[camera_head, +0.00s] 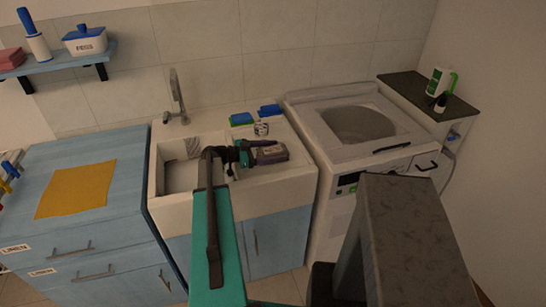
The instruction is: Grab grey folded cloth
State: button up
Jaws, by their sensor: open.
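A small grey-mauve item (272,155), which looks like the folded cloth, lies on the ledge to the right of the sink basin. My gripper (264,144) is at this item, with its dark fingers pointing right, at or just above its left and back part. The jaws are open. The wrist and fingers cover part of the item, and I cannot tell whether they touch it. A grey ribbed thing (193,147) shows in the basin, and its kind is unclear.
The white sink (285,180) has a tap (177,95) behind it. Blue-and-green sponges (242,119) and a small jar (261,129) stand behind my gripper. A washing machine (330,165) is at right. A yellow cloth (77,190) lies on the blue cabinet (120,150).

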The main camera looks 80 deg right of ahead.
aim_at(273, 150)
jog(key=c, duration=1.2)
jog(key=shift+r+b, duration=1.25)
jog(key=shift+r, duration=3.75)
